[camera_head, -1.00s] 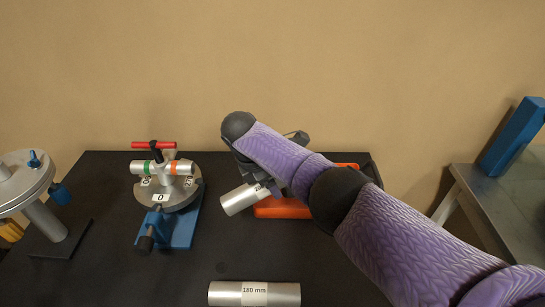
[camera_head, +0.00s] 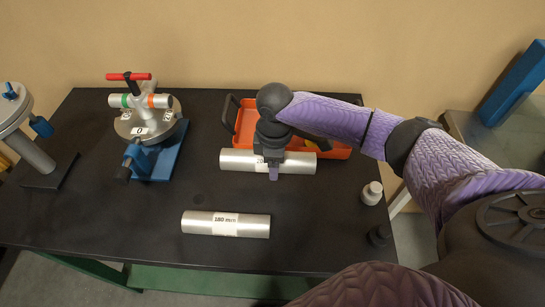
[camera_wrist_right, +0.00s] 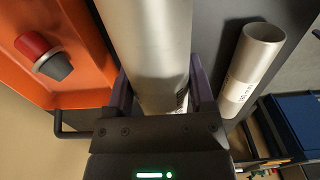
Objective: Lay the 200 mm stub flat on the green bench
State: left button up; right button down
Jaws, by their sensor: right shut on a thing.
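My right gripper (camera_head: 273,172) is shut on a silver tube, the 200 mm stub (camera_head: 235,160). The stub lies level, left to right, along the near side of the orange tray. Its label is partly hidden by the gripper, with "20" showing. In the right wrist view, the stub (camera_wrist_right: 155,40) sits between the two purple fingers. I cannot tell whether it touches the bench. The bench (camera_head: 320,230) has a black top and a green frame below. The 180 mm stub (camera_head: 195,222) lies flat nearer to me. My left gripper is not in view.
The orange tray (camera_head: 335,152) stands behind the held stub. A bending fixture with a red handle (camera_head: 128,76) stands left, beside a grey round stand (camera_head: 35,155). A small grey cylinder (camera_head: 372,193) and a black knob (camera_head: 379,234) are at the right edge. The top around the 180 mm stub is clear.

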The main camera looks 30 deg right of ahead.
notch_tip(320, 180, down, 2)
jog(key=shift+f+b, duration=0.15)
jog(key=shift+b, duration=0.75)
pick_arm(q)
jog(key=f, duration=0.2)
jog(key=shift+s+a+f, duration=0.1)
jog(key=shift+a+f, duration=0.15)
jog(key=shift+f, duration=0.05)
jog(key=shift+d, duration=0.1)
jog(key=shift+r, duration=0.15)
pick_arm(e)
jog(key=shift+r+p, duration=0.2)
jog(key=shift+p, duration=0.45)
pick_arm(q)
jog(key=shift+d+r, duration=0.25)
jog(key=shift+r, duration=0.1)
pick_arm(e)
jog(key=shift+f, duration=0.1)
